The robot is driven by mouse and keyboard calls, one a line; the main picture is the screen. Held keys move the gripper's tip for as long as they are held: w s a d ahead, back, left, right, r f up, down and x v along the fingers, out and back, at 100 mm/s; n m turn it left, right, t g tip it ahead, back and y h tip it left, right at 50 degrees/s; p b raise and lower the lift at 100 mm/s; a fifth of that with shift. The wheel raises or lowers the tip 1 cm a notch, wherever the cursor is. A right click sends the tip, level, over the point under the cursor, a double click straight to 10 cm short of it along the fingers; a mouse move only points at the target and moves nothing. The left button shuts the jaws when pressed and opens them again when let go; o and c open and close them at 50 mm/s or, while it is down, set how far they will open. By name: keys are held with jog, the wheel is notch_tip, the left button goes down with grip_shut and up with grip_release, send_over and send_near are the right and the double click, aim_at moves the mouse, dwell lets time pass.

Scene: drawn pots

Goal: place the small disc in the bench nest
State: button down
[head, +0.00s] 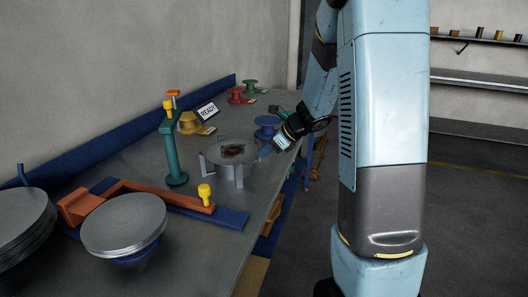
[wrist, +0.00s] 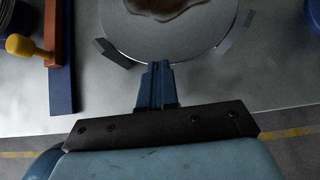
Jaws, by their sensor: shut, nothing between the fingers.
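A round grey disc (head: 223,155) with a brown patch on top sits among the upright grey posts of the bench nest (head: 239,176). It looks level. The same disc (wrist: 200,38) fills the top of the wrist view, with nest posts (wrist: 113,53) at its rim. My gripper (head: 263,153) is at the disc's right edge in the head view. In the wrist view my gripper (wrist: 158,66) has its blue fingers together, empty, with tips at the disc's near rim. I cannot tell whether they touch it.
A stack of plates (head: 22,225) is at far left. A teal post (head: 173,150), coloured spools and a READY sign (head: 207,112) stand behind.

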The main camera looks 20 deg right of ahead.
jog(key=s+d+f+v, duration=0.1)
jog(key=f+v, duration=0.1)
jog(key=v, duration=1)
jog(key=d+f+t+y, duration=0.5)
jog(key=f+y, duration=0.2)
jog(key=f, duration=0.3)
jog(key=x, duration=1.3)
jog(key=shift+w+a+r, duration=0.15)
jog(key=shift+a+r, duration=0.05)
